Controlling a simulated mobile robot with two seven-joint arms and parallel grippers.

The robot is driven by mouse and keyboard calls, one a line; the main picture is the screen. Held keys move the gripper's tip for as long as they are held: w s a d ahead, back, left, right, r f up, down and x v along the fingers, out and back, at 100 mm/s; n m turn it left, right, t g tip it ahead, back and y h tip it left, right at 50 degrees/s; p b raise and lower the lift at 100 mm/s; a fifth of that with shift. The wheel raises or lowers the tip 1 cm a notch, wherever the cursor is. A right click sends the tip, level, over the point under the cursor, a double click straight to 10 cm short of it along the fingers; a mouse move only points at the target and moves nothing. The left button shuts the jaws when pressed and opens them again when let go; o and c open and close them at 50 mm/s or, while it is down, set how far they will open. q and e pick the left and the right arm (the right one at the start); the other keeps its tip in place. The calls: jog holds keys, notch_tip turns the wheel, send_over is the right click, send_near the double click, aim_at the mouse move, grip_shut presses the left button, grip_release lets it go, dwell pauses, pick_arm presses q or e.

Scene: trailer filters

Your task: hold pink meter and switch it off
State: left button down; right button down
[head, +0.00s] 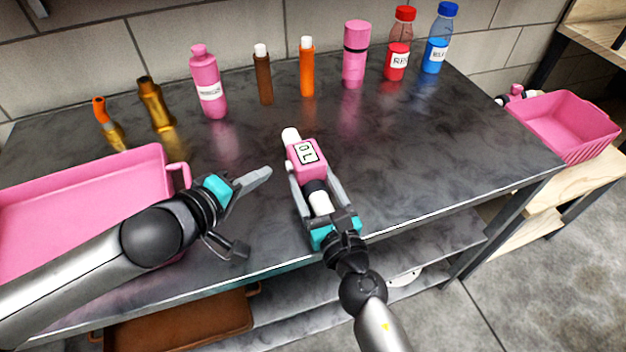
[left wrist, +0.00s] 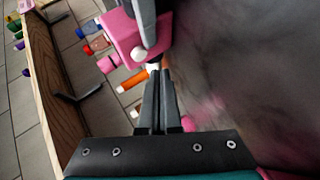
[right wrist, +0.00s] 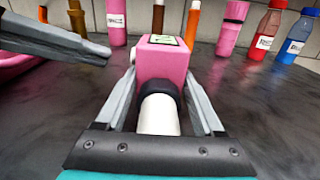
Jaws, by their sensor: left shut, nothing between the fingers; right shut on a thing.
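The pink meter (head: 307,152) has a display with dark characters, a white tip, a black collar and a white rear part. My right gripper (head: 311,170) is shut on it and holds it over the table; the right wrist view shows the meter (right wrist: 162,62) between both fingers. A small white knob (head: 289,166) shows on its left side. My left gripper (head: 270,171) is shut and empty, left of the meter and apart from it in the head view. In the left wrist view its closed fingertips (left wrist: 160,72) point toward the meter (left wrist: 128,32), close below its white knob (left wrist: 137,52).
Several bottles and tubes stand along the back of the dark table (head: 420,150), including a pink bottle (head: 208,85) and a red-capped bottle (head: 398,50). A pink tray (head: 90,180) lies at left. A pink bin (head: 565,125) stands at right. The table's right side is clear.

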pick_arm(q)
jog(key=shift+w+d, duration=0.25)
jog(key=shift+d, duration=0.55)
jog(key=shift+d, duration=0.1)
dwell(1.4)
jog(key=shift+w+d, duration=0.15)
jog(key=shift+d, duration=0.35)
dwell(0.4)
jog(key=shift+a, duration=0.6)
jog(key=shift+s, duration=0.2)
jog(key=shift+s+a, duration=0.3)
jog(key=shift+a, duration=0.65)
jog(key=shift+s+a, duration=0.3)
jog(key=shift+a, duration=0.7)
jog(key=shift+s+a, duration=0.3)
jog(key=shift+a, duration=0.65)
